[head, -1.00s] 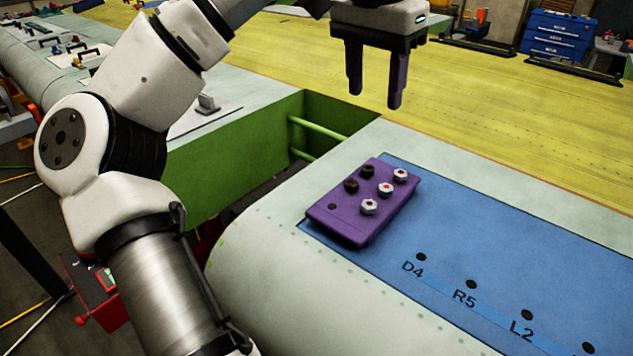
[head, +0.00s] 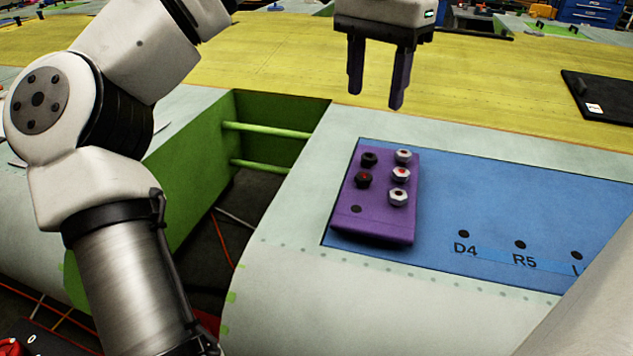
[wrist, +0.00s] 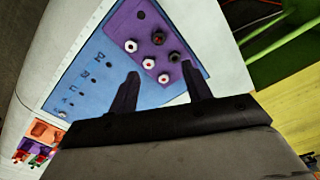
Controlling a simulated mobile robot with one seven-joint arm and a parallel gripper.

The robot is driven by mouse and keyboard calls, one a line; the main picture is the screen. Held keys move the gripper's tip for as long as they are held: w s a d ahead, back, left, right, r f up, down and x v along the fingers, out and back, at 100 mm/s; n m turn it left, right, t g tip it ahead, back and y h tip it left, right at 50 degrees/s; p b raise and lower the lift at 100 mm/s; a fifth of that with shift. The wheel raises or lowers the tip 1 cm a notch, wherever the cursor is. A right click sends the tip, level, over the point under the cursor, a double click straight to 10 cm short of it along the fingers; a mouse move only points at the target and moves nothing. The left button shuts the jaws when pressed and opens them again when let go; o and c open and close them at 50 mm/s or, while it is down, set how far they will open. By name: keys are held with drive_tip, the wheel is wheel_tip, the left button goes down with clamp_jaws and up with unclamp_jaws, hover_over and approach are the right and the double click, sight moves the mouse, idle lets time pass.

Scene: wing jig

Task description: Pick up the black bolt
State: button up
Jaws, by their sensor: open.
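A purple block (head: 382,226) lies on the blue panel and holds several bolts. Two black bolts stand in its left column: one at the back (head: 369,159) and one in front of it with a red mark on top (head: 363,179). Three silver-white bolts (head: 399,197) stand in its right column. An empty dark hole (head: 356,209) is at the block's front left. My gripper (head: 376,100) is open and empty, above and behind the block. In the wrist view the black bolts (wrist: 158,38) (wrist: 174,57) and the purple block (wrist: 120,25) lie beyond my open fingers (wrist: 162,85).
The blue panel (head: 520,200) has labelled holes, D4 and R5, to the block's right. A green-walled opening (head: 275,145) with rods lies left of the block. A black flat case (head: 605,92) lies on the yellow surface (head: 250,60) at the back right.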

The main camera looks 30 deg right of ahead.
drive_tip(key=b, duration=0.1)
hover_over(364, 175)
drive_tip(key=f, duration=0.8)
drive_tip(key=shift+s+d+f, duration=0.1)
drive_tip(key=shift+d+f, duration=0.1)
drive_tip(key=shift+d, duration=0.05)
drive_tip(key=f, duration=0.4)
drive_tip(key=shift+a+f, duration=0.2)
drive_tip(key=shift+a, duration=0.15)
drive_tip(key=shift+f, duration=0.55)
drive_tip(key=c, duration=1.1)
drive_tip(key=shift+o, duration=0.2)
drive_tip(key=shift+r, duration=0.1)
